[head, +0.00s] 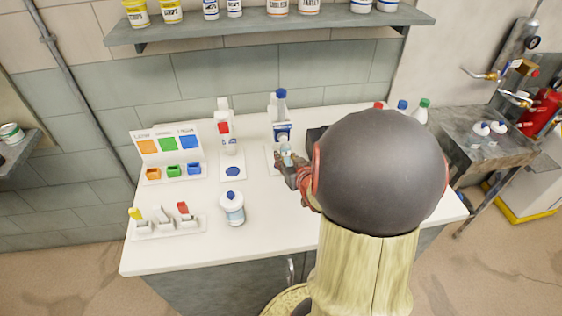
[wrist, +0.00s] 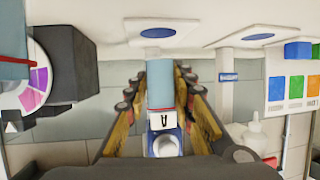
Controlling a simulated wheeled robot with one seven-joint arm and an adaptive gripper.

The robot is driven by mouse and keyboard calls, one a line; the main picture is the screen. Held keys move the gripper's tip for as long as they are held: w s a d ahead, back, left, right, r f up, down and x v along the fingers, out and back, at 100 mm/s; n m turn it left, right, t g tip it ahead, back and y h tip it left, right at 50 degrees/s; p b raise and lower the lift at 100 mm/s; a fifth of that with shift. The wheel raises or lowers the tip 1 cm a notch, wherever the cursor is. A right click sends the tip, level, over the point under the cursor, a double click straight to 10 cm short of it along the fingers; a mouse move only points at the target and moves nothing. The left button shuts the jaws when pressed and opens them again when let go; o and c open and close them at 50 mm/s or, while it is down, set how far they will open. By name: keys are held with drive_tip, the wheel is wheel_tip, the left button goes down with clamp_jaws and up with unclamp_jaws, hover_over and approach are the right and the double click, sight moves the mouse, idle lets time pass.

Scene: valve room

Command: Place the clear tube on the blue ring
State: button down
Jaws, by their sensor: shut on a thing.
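My gripper (head: 287,165) is over the white counter in the head view, partly hidden by my arm.
A white bottle with a blue cap (head: 232,208) stands at the counter's front. A red-capped bottle (head: 225,132) and a blue-capped one (head: 281,105) stand behind the plates. A dark box (wrist: 65,70) is close by.

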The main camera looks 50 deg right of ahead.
drive_tip(key=w, duration=0.1)
drive_tip(key=w+d, duration=0.1)
drive_tip(key=w, duration=0.1)
drive_tip(key=shift+w+d+f+b, duration=0.1)
drive_tip(key=shift+w+d+b, duration=0.1)
drive_tip(key=shift+d+b, duration=0.2)
drive_tip(key=shift+f+b, duration=0.85)
drive_tip(key=shift+f, duration=0.8)
drive_tip(key=shift+f, duration=0.2)
drive_tip(key=c, duration=1.5)
unclamp_jaws()
drive_tip(key=shift+r, duration=0.15)
